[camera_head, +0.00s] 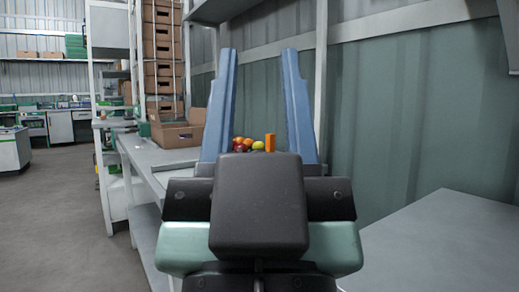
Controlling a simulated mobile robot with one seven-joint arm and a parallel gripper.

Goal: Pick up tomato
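Several tomatoes lie clustered on the grey workbench ahead, seen between my fingers: an orange tomato (247,142), a yellow-green tomato (258,146) and dark red ones (238,148). Their lower parts are hidden behind my gripper body. My gripper (259,52) fills the middle of the view, with its two long blue fingers spread wide apart. It is open and nothing is between the fingertips. The tomatoes appear farther off, beyond the gripper.
An orange upright block (270,142) stands just right of the tomatoes. An open cardboard box (178,134) sits on the bench (150,158) to the left. A grey surface (440,240) is clear at right, by a green corrugated wall (420,110). Open floor (60,200) lies left.

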